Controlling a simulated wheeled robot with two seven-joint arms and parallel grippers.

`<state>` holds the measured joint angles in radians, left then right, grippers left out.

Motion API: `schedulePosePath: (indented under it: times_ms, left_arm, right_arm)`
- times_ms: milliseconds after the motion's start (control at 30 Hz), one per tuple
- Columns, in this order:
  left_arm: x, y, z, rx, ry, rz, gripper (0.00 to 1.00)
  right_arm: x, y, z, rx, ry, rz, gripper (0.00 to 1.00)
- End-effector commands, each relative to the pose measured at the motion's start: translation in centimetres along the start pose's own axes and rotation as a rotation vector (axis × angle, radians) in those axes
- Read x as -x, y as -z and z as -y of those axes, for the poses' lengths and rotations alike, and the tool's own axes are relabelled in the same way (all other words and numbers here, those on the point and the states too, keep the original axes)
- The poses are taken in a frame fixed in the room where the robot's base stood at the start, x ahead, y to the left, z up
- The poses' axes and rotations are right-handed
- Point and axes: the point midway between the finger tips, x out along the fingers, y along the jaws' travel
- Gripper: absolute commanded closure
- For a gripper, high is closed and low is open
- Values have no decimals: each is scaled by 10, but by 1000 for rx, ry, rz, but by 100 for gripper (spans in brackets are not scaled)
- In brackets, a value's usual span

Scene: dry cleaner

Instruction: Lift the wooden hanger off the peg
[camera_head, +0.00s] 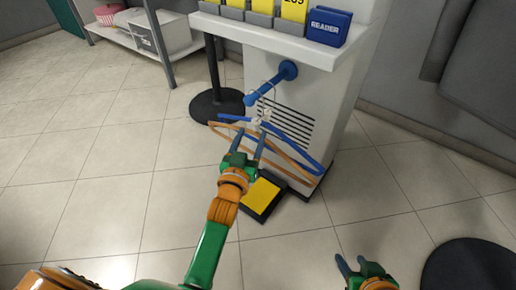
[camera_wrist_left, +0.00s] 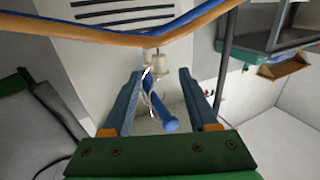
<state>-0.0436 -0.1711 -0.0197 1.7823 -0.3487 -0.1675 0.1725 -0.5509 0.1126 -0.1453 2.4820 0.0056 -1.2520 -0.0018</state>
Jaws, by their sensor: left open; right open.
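The wooden hanger (camera_head: 216,130), orange-brown, hangs with a blue hanger (camera_head: 302,150) from the blue peg (camera_head: 270,86) on the white cabinet. The two hangers lie close together and partly overlap. My left gripper (camera_head: 251,133) is open at the hangers' upper middle, just below the peg. In the left wrist view, the open fingers (camera_wrist_left: 160,72) stand either side of the pale hanger necks, wire hooks and blue peg (camera_wrist_left: 167,118). The wooden bar (camera_wrist_left: 130,43) crosses beyond the fingertips, beside the blue one. I cannot tell whether the fingers touch anything. My right gripper (camera_head: 350,257) is open and empty, low at the right.
The white cabinet (camera_head: 338,85) has yellow number cards and a blue READER box (camera_head: 328,26) on top. A black stand base (camera_head: 205,105) is behind left. A black and yellow pad (camera_head: 262,195) lies below the hangers.

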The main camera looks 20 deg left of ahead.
Motion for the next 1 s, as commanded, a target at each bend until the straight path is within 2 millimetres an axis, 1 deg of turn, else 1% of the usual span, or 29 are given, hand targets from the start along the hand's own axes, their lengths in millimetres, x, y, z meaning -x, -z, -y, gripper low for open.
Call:
schedulePosePath:
  times_ms: [67,167,300,367,400,567,700,833,1000]
  left_arm:
    - [-3,-1,0,0,0,0,41]
    - [-8,-2,0,-1,-1,1,41]
    - [-18,-1,0,-2,-1,0,41]
    - [-22,-1,0,-1,-1,2,41]
    - [-25,-1,0,-1,-1,1,41]
    - [-35,0,0,0,-1,2,41]
    - [-44,0,-1,0,-1,1,41]
    - [-51,0,-1,-1,-2,1,41]
    - [-54,1,0,-1,-1,3,41]
  right_arm:
    - [-1,9,1,2,1,-44,50]
    - [-2,28,2,6,3,-138,50]
    - [1,63,5,14,8,-314,50]
    - [5,77,7,16,11,-386,50]
    - [8,86,8,18,13,-435,50]
    - [24,119,12,25,20,-624,50]
    - [42,144,15,30,28,-786,50]
    - [59,161,18,33,34,-904,50]
    - [69,169,19,35,37,-964,50]
